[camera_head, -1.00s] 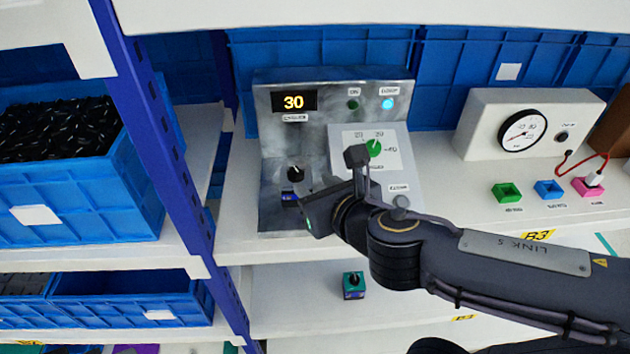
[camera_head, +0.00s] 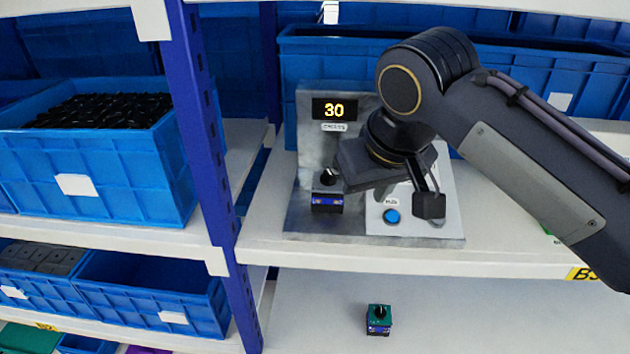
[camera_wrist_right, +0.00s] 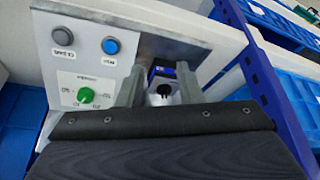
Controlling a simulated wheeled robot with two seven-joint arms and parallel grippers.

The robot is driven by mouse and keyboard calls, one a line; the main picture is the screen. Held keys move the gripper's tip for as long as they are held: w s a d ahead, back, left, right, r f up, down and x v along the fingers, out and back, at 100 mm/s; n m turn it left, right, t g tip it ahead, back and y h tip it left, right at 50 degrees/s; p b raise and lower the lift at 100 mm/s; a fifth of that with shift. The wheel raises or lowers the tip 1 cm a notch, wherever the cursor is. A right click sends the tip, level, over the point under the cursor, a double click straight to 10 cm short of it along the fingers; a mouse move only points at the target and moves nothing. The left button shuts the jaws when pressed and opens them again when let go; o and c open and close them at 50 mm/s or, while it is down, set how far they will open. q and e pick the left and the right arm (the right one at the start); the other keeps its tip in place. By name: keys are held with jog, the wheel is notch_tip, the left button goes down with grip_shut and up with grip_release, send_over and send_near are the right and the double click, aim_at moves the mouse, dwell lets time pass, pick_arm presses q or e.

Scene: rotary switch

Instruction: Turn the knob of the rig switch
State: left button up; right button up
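The rig is a grey metal panel (camera_head: 310,150) on the shelf, with a yellow display (camera_head: 335,109) reading 30. A black knob (camera_head: 328,177) sits on its left part, above a blue-and-black block (camera_head: 327,203). My right gripper (camera_head: 350,178) is just right of this knob in the head view, covering much of the rig. In the right wrist view, its two grey fingers (camera_wrist_right: 159,85) stand apart, with the black knob (camera_wrist_right: 163,90) seen between them; contact cannot be told. The rig's green knob (camera_wrist_right: 86,95) shows left of the fingers. My left gripper is not in view.
A blue button (camera_head: 391,216) and a grey button (camera_wrist_right: 62,35) are on the rig's light plate. A blue post (camera_head: 190,110) stands left of the rig. A teal block with a black knob (camera_head: 379,318) sits on the lower shelf. Blue bins (camera_head: 100,165) stand left.

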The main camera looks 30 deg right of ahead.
jog(key=p, duration=0.3)
send_near(331, 175)
jog(key=x, duration=0.6)
jog(key=shift+w+d+f+b, duration=0.1)
jog(key=shift+w+f+b, duration=0.1)
jog(key=shift+b, duration=0.2)
jog(key=shift+w+f, duration=0.25)
jog(key=shift+f, duration=0.4)
jog(key=shift+c, duration=0.4)
grip_shut()
